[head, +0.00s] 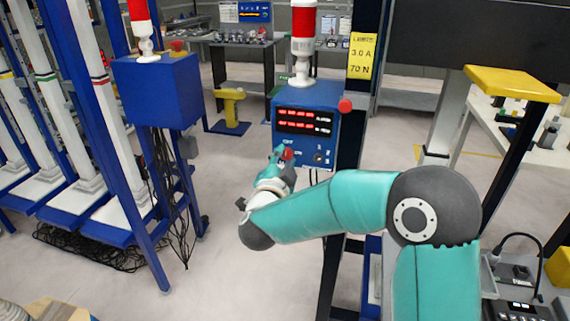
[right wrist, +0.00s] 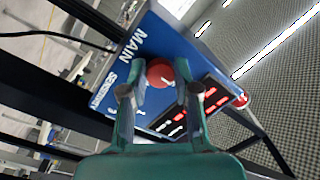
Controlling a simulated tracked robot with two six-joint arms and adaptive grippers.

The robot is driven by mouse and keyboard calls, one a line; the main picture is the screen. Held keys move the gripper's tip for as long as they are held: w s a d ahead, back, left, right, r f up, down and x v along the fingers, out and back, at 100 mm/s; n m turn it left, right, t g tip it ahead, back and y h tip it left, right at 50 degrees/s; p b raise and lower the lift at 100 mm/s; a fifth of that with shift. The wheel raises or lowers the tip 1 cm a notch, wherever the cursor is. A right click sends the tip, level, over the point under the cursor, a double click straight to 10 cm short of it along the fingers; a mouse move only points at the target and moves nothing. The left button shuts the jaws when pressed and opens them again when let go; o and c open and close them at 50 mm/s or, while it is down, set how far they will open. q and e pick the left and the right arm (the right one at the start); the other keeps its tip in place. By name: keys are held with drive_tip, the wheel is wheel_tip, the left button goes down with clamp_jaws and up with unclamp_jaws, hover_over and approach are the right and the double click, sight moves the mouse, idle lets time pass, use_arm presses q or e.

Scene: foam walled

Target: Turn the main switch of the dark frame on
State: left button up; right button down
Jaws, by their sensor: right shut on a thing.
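The blue control box (head: 300,97) is fixed to the dark frame (head: 348,150) and carries red lit displays. Its main switch is a red knob (head: 288,154) low on the front face, and it also shows in the right wrist view (right wrist: 160,73) beside the word MAIN. My right gripper (head: 282,160) is at the knob, its two fingers (right wrist: 160,92) on either side of it and shut on it. The knob bears a small white mark; I cannot tell its setting. The fingers hide part of the knob. My left gripper is not in view.
A red button (head: 345,105) sticks out of the box's right side, and a red lamp (head: 303,30) stands on top. A yellow sign (head: 361,56) hangs beside it. A blue frame (head: 150,240) with another blue box (head: 158,90) stands left. Floor between is clear.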

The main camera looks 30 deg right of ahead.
drive_tip(key=m+b, duration=0.2)
drive_tip(key=b, duration=0.1)
drive_tip(key=m+b, duration=0.2)
drive_tip(key=b, duration=0.2)
drive_tip(key=f+m+b, duration=0.1)
drive_tip(key=m+b, duration=0.1)
drive_tip(key=b, duration=0.2)
drive_tip(key=shift+m+h, duration=0.3)
drive_tip(key=shift+m, duration=0.1)
drive_tip(key=m+b, duration=0.7)
drive_tip(key=b, duration=0.2)
drive_tip(key=shift+a+m+h, duration=0.15)
drive_tip(key=shift+m+h, duration=0.15)
drive_tip(key=shift+r+m+b, duration=0.25)
drive_tip(key=shift+m+b, duration=1.35)
drive_tip(key=shift+m, duration=0.2)
drive_tip(key=c, duration=0.9)
unclamp_jaws()
drive_tip(key=shift+w+r, duration=0.1)
drive_tip(key=shift+o, duration=0.2)
drive_tip(key=shift+r+g, duration=0.15)
drive_tip(key=shift+g, duration=0.25)
drive_tip(key=v, duration=1.2)
drive_tip(key=shift+f, duration=0.3)
